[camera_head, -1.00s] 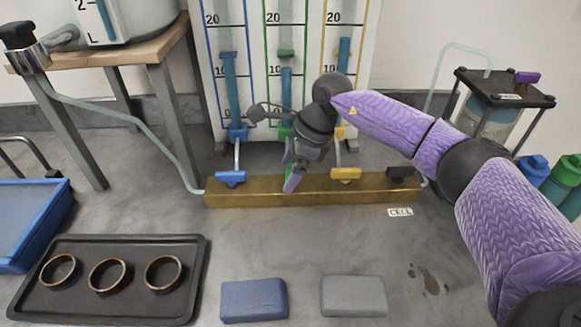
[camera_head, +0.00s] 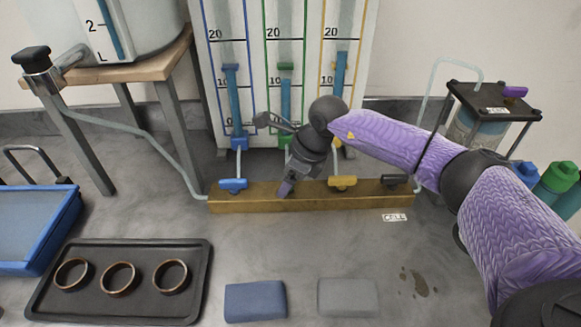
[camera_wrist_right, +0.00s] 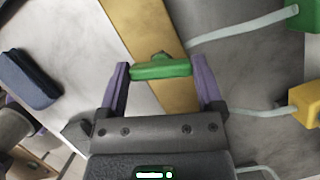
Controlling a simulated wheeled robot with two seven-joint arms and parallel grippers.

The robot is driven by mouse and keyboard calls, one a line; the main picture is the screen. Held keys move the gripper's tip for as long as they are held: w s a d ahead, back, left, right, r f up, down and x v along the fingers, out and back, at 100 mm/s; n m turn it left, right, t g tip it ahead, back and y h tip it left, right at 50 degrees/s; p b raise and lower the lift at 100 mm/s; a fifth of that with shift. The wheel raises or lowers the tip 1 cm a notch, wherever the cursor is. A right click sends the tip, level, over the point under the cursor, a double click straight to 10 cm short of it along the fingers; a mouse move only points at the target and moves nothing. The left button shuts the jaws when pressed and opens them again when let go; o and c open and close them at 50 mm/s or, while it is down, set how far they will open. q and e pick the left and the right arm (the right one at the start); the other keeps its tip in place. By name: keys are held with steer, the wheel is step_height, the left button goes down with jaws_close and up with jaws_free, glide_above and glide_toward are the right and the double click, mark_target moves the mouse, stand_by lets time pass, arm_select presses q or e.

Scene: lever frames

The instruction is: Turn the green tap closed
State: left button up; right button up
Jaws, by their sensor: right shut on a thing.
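The green tap (camera_wrist_right: 160,68) is a green bar handle on a brass block (camera_head: 240,205). In the right wrist view it lies across the block at an angle, between my right gripper's (camera_wrist_right: 160,63) purple fingers, which are shut on its ends. In the head view the right gripper (camera_head: 285,188) reaches down to the block and hides the green handle. Behind it, the green-framed tube (camera_head: 286,95) holds blue liquid, its top just below a green marker (camera_head: 286,66) and above the 10 mark. My left gripper is not in view.
A blue tap (camera_head: 233,184) stands left of my gripper; a yellow tap (camera_head: 342,182) and a black tap (camera_head: 394,179) stand right. In front are a blue block (camera_head: 255,302), a grey block (camera_head: 347,297) and a dark tray (camera_head: 200,270) with three rings.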

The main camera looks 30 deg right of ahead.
steer(key=m+p, duration=0.1)
steer(key=m+t+h+p, duration=0.1)
steer(key=m+p, duration=0.1)
steer(key=shift+r+m, duration=0.3)
steer(key=m+h+p, duration=0.1)
steer(key=m, duration=0.1)
steer(key=shift+a+m+p, duration=0.1)
steer(key=shift+m+p, duration=0.3)
steer(key=m+h+p, duration=0.1)
steer(key=m, duration=0.1)
steer(key=shift+f+m, duration=0.1)
steer(key=shift+m, duration=0.2)
steer(key=m+h+p, duration=0.1)
steer(key=m, duration=0.2)
steer(key=shift+a+f, duration=0.1)
steer(key=shift+m+h, duration=0.5)
steer(key=shift+m, duration=0.2)
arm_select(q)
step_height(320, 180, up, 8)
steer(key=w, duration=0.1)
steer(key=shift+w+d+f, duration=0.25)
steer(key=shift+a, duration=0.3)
arm_select(e)
steer(key=shift+m, duration=0.4)
